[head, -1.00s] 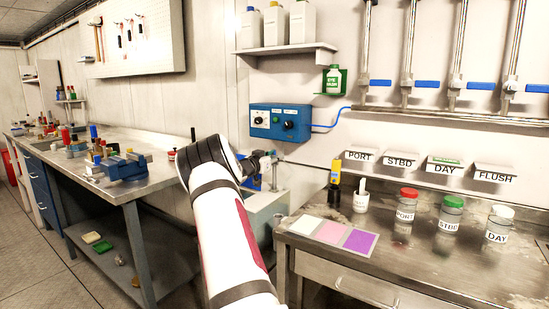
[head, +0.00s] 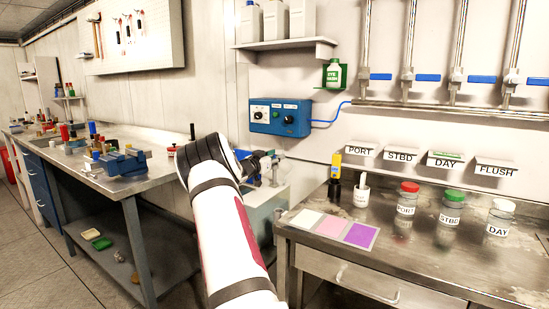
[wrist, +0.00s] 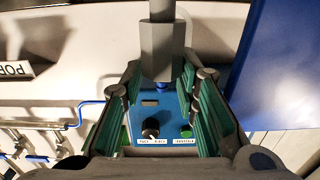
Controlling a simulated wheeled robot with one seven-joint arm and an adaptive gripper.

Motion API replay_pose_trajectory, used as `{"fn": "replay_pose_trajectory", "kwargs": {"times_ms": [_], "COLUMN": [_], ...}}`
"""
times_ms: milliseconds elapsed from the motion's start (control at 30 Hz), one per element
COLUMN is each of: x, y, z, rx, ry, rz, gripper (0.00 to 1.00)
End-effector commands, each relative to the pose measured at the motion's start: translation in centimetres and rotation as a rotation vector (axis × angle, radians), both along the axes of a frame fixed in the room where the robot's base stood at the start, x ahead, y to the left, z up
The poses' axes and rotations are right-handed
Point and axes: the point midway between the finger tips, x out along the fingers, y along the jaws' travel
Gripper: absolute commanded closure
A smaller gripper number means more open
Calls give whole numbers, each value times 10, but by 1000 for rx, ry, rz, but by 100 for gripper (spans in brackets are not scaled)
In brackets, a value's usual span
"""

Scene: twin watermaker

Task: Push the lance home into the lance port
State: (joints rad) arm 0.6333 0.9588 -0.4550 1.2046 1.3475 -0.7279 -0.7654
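In the wrist view my gripper (wrist: 162,78) has its two green-padded fingers apart. A grey block-shaped fitting with a rod (wrist: 162,45), perhaps the lance, lies between or just beyond the fingertips. I cannot tell whether the pads touch it. In the head view my gripper (head: 262,160) is in front of a pale cabinet with a light-blue part (head: 276,172) on top. My arm and fingers hide much of that spot. I cannot make out the lance port.
A blue control box (head: 280,118) is on the wall; its knobs show in the wrist view (wrist: 151,126). A steel bench (head: 400,262) at right holds labelled jars (head: 407,200). A workbench with a blue vise (head: 122,162) is at left.

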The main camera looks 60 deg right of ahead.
Motion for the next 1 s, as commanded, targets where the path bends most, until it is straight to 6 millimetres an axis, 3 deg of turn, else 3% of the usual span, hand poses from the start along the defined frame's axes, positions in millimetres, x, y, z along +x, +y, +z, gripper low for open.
{"fn": "replay_pose_trajectory", "kwargs": {"times_ms": [33,533,667,1000], "x": [7,13,14,18], "y": [3,12,30,96], "z": [-3,-2,-1,3], "rx": [6,6,7,1], "ry": [0,-3,-2,-5], "rz": [14,22,22,17], "gripper": [53,53,53,53]}}
